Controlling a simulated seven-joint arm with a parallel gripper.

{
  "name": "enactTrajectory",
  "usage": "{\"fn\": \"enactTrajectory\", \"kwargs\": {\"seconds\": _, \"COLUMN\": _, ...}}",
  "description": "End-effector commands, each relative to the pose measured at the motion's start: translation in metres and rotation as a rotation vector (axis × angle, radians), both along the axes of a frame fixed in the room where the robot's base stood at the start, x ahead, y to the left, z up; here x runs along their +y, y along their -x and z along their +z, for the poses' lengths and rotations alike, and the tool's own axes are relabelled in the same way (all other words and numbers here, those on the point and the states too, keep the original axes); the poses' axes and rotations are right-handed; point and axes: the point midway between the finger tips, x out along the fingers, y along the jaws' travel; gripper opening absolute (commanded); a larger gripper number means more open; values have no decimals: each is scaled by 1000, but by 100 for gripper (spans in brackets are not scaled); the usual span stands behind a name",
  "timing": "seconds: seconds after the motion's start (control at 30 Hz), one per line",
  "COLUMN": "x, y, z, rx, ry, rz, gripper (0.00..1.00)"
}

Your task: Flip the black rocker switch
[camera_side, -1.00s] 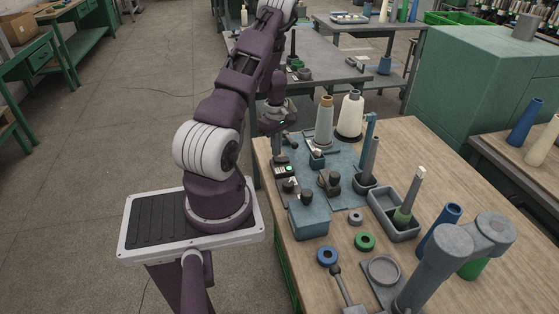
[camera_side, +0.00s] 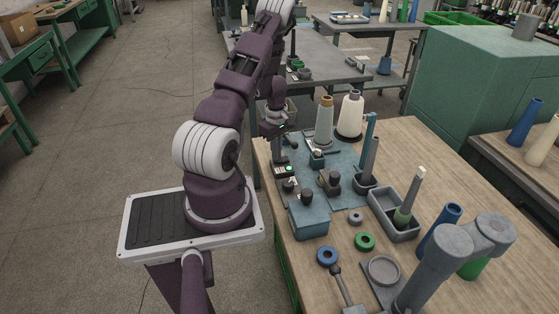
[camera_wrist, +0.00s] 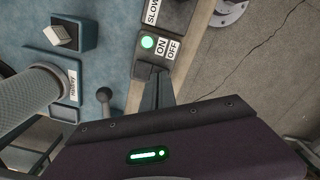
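The switch box (camera_wrist: 166,45) is a dark panel with a lit green lamp and white ON and OFF labels. The black rocker switch (camera_wrist: 143,70) appears beside the labels, partly covered by my fingertips; I cannot tell which way it is tipped. My gripper (camera_wrist: 155,72) looks shut and empty, with its narrow fingers together at the lower edge of the box. Whether they touch the rocker is unclear. In the side view, the box (camera_side: 284,171) with its green lamp sits at the table's left edge, below my gripper (camera_side: 279,146).
A grey yarn cone (camera_side: 324,123) and a white cone (camera_side: 350,115) stand behind. The floor left of the table is clear.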

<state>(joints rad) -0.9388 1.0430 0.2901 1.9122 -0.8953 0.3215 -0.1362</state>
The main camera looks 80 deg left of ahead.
Motion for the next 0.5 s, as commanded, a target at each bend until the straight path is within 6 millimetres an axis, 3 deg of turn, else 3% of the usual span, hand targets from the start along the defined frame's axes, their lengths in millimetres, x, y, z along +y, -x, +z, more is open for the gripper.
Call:
{"fn": "enactTrajectory", "kwargs": {"seconds": 0.37, "x": 0, "y": 0, "z": -5, "rx": 0, "ry": 0, "rz": 1, "gripper": 0}}
{"fn": "enactTrajectory", "kwargs": {"seconds": 0.5, "x": 0, "y": -1, "z": 3, "rx": -2, "ry": -1, "rz": -2, "gripper": 0}}
